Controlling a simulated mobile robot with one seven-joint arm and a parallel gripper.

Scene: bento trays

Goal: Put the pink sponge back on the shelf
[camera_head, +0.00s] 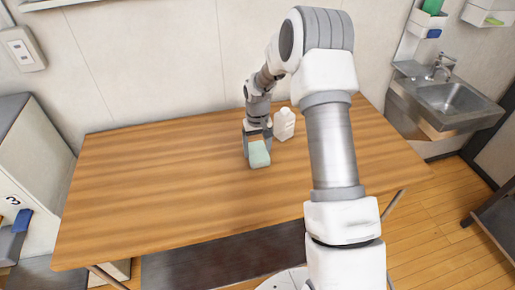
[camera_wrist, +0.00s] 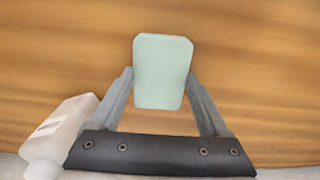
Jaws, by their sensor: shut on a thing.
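A pale green sponge (camera_head: 260,155) is in my gripper (camera_head: 257,146) over the middle of the wooden table. In the wrist view the same sponge (camera_wrist: 162,70) sits between the two grey fingers of my gripper (camera_wrist: 161,78), and they are shut on its sides. Whether it touches the table is hard to tell. I see no pink sponge in either view. A small white wall shelf (camera_head: 427,18) at the upper right holds a green item and a blue item. Another white wall shelf (camera_head: 487,14) is to its right.
A white bottle (camera_head: 284,124) stands on the table (camera_head: 150,190) just right of my gripper; it also shows in the wrist view (camera_wrist: 60,130). The left side of the table is clear. A metal sink (camera_head: 448,97) is beyond the right end.

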